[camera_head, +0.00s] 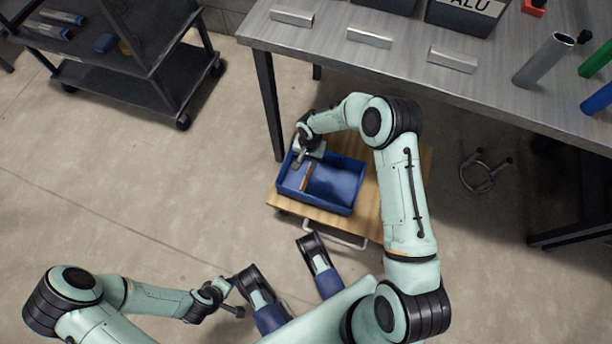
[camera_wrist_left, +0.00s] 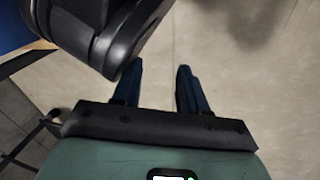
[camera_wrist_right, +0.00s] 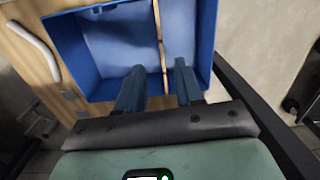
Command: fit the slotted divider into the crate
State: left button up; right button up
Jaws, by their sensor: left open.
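The blue crate (camera_head: 322,206) sits on a low wooden-topped cart. It also fills the top of the right wrist view (camera_wrist_right: 66,52). The thin wooden divider (camera_head: 306,176) is inside the crate, standing on edge across it. In the right wrist view the divider (camera_wrist_right: 161,45) runs from the far wall towards my fingers. My right gripper (camera_wrist_right: 158,68) is open, its fingers on either side of the divider's near end, apart from it. In the head view my right gripper (camera_head: 299,160) is over the crate's left part. My left gripper (camera_wrist_left: 157,68) is open and empty above the floor.
The cart (camera_head: 290,204) has a metal handle (camera_head: 335,238) at its front. A grey table (camera_head: 330,68) with metal bars and bins stands behind. A dark shelf trolley (camera_head: 150,70) is at the upper left.

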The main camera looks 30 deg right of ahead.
jog(key=w+d, duration=0.1)
jog(key=w, duration=0.1)
jog(key=b, duration=0.2)
send_over(309, 169)
jog(key=shift+m+h, duration=0.3)
jog(key=shift+m, duration=0.1)
jog(key=f, duration=0.6)
jog(key=shift+w+d+f, duration=0.2)
jog(key=shift+f, duration=0.05)
jog(key=shift+w+a+f+b, duration=0.1)
jog(key=shift+f+b, duration=1.4)
jog(key=shift+f, duration=1.7)
pick_arm(q)
jog(key=s+a+f+g, duration=0.1)
jog(key=s+f+g, duration=0.2)
jog(key=s+f, duration=0.3)
jog(key=shift+s+a+f+n, duration=0.25)
jog(key=shift+s+n, duration=0.05)
jog(key=shift+s, duration=0.75)
pick_arm(e)
grip_shut()
